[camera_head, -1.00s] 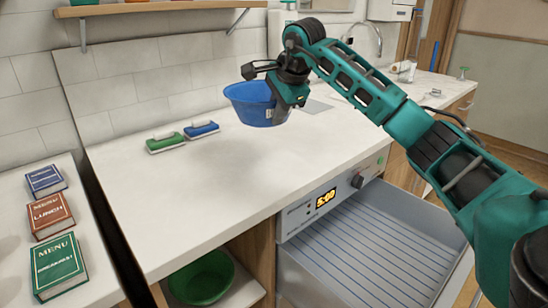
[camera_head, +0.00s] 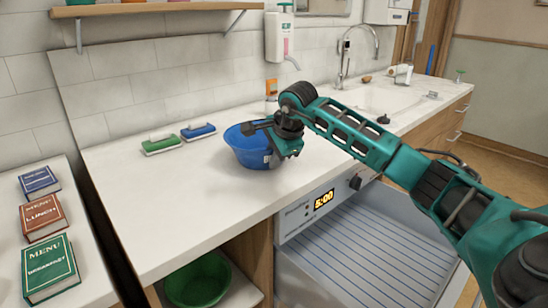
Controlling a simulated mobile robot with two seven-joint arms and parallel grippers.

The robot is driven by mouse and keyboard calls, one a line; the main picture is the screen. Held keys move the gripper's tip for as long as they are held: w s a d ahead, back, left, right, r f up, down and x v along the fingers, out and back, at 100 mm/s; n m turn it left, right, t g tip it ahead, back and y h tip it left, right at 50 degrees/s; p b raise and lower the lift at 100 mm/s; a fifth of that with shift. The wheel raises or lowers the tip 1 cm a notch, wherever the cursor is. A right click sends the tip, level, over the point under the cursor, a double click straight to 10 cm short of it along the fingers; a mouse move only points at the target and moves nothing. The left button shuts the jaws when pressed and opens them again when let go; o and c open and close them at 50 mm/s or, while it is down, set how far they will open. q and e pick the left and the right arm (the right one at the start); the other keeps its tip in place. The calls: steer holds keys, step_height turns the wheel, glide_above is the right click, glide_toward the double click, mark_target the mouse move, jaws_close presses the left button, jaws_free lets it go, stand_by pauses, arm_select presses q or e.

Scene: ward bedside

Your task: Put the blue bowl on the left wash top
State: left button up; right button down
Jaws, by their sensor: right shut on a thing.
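The blue bowl (camera_head: 243,150) is upright at the white wash top (camera_head: 190,190), right of the middle of the counter stretch. It looks to be at the surface, but I cannot tell whether it touches. My right gripper (camera_head: 272,150) is shut on the right side of the bowl's rim, and the gripper hides part of that rim. My left gripper is not in view.
Green (camera_head: 161,144) and blue (camera_head: 198,131) brushes lie left of the bowl. An open drawer (camera_head: 365,255) with a lit display juts out below. A green bowl (camera_head: 198,280) sits on a lower shelf. A soap dispenser (camera_head: 279,37) and sink (camera_head: 375,100) are behind. The front left top is clear.

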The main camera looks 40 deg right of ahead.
steer(key=c, duration=1.6)
jaws_free()
steer(key=shift+f, duration=0.15)
steer(key=o, duration=0.5)
steer(key=shift+c, duration=0.2)
steer(key=shift+s+r, duration=0.1)
steer(key=shift+r, duration=0.35)
steer(key=p+v, duration=0.1)
steer(key=v, duration=1)
steer(key=shift+r, duration=0.2)
